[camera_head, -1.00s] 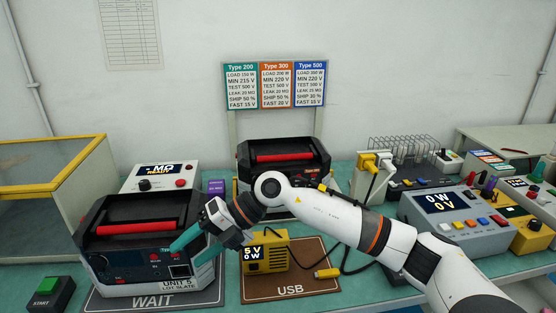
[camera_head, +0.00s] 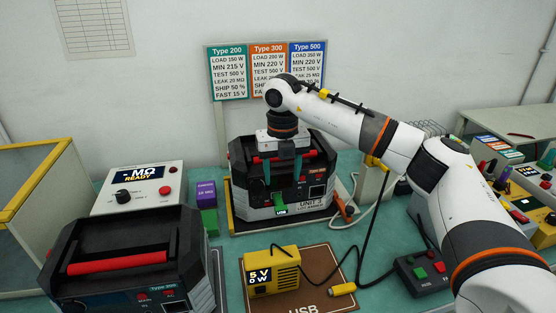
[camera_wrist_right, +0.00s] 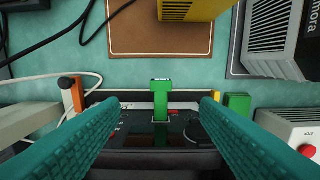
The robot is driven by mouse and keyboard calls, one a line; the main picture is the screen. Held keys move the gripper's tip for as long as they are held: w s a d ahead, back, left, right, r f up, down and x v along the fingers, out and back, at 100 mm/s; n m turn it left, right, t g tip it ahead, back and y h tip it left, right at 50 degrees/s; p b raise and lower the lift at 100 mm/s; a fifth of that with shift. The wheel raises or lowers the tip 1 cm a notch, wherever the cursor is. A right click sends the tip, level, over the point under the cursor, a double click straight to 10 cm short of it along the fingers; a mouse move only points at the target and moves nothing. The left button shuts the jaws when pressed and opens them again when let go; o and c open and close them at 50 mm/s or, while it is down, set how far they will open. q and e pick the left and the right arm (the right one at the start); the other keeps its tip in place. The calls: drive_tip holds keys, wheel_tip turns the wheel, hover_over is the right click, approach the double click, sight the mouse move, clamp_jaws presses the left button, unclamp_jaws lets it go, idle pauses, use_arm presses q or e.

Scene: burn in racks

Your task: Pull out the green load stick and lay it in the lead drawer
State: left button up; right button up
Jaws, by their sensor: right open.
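The green load stick (camera_head: 281,205) stands out from the front panel of the black unit with a red handle (camera_head: 240,155) at the back centre. In the right wrist view the green stick (camera_wrist_right: 161,98) lies centrally between my fingers, apart from both. My right gripper (camera_head: 281,172) points down over the unit's front, open, with a teal finger on each side. Its body hides part of the unit's top and handle. My left gripper is not in view. I cannot make out a lead drawer.
A yellow USB load box (camera_head: 285,270) sits on a brown mat in front. Another black unit (camera_head: 130,260) stands at lower left. A green block (camera_head: 209,222) and a purple box (camera_head: 206,193) stand left of the back unit. Cables cross the teal bench on the right.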

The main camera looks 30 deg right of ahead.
sight(281, 207)
wheel_tip(281, 207, down, 2)
wheel_tip(281, 207, down, 4)
drive_tip(key=shift+w+r, duration=0.15)
drive_tip(key=shift+r, duration=0.05)
wheel_tip(281, 207, down, 3)
drive_tip(key=shift+f+p, duration=0.15)
drive_tip(key=shift+p, duration=0.25)
drive_tip(key=shift+f, duration=0.55)
drive_tip(key=shift+c, duration=1)
clamp_jaws()
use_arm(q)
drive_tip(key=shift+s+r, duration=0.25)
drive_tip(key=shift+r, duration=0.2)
